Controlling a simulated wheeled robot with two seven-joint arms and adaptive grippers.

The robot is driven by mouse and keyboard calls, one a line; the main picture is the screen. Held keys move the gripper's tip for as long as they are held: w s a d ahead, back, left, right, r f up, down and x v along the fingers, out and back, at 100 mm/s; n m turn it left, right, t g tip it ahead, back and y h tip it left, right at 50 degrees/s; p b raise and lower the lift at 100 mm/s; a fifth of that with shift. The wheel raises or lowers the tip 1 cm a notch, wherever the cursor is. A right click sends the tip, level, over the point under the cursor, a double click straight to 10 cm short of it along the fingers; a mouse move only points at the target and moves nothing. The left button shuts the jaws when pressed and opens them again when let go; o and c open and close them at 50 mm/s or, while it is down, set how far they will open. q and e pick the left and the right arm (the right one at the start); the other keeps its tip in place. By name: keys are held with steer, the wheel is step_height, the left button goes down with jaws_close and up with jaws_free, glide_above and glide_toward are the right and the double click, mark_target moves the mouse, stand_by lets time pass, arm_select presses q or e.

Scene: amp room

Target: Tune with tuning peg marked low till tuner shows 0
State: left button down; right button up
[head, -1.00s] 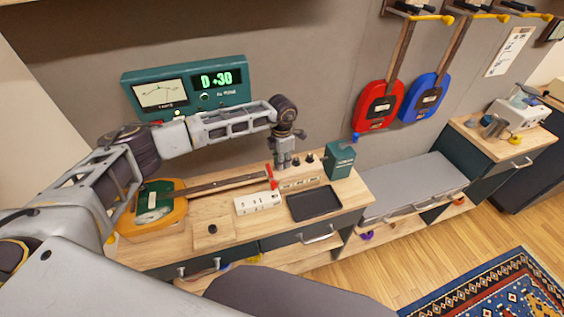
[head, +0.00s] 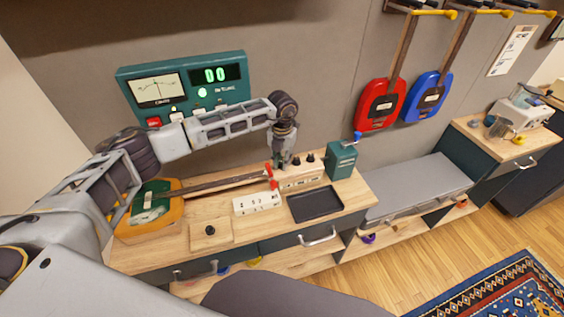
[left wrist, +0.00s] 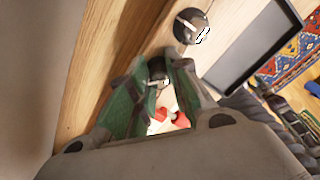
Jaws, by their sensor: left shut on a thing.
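The green tuner (head: 185,85) stands against the wall at the back left. Its display (head: 216,75) reads 00, a green light glows below, and the needle on its pale dial (head: 156,90) is near the middle. My left gripper (head: 280,162) points down beside the beige box with black knobs (head: 302,176). In the left wrist view its green-padded fingers (left wrist: 160,66) are closed around a dark round peg (left wrist: 157,80). The peg's marking cannot be read. Another dark knob (left wrist: 191,27) with a pale mark is beyond the fingers. My right gripper is not in view.
A yellow-orange instrument (head: 150,228) lies on the bench, its neck running to red pieces near my gripper. A white block (head: 257,202), black tray (head: 316,204) and green box with blue crank (head: 341,160) are nearby. Red and blue instruments (head: 382,103) hang on the wall.

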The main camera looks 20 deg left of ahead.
mark_target(282, 161)
arm_select(q)
steer(key=shift+n, duration=0.9)
steer(key=shift+r, duration=0.1)
steer(key=c, duration=1.3)
jaws_free()
step_height(282, 161, up, 12)
